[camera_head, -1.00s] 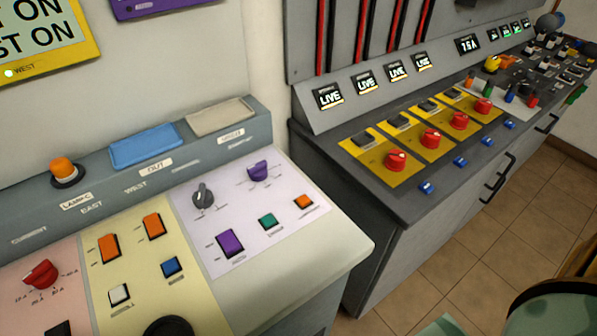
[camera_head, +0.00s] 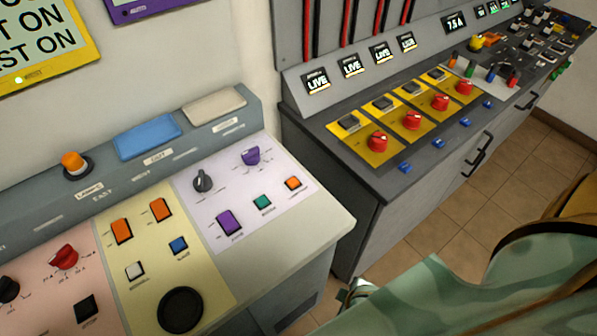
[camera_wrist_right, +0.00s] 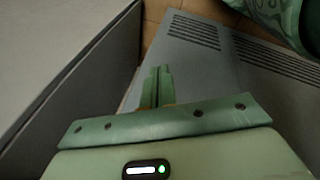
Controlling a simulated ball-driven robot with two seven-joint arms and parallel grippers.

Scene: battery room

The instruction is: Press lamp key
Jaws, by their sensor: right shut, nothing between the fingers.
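A grey-and-pastel desk panel (camera_head: 262,240) fills the left of the head view. An orange round button (camera_head: 74,163) stands on its raised back ledge, over a label that seems to read LAMP. Orange, white, blue, purple and green square keys lie on the sloped top; their small labels are too blurred to read. My right arm comes in at the lower right of the head view, to the right of the panel and apart from the keys. In the right wrist view my right gripper (camera_wrist_right: 157,85) is shut and empty, with grey cabinet sides around it. My left gripper is not in view.
A second grey console (camera_head: 370,200) with red knobs (camera_head: 377,141) and LIVE displays stands on the right. Tiled floor (camera_head: 520,170) shows beside it. In the wrist view a vented grey panel (camera_wrist_right: 230,65) lies beyond the fingers.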

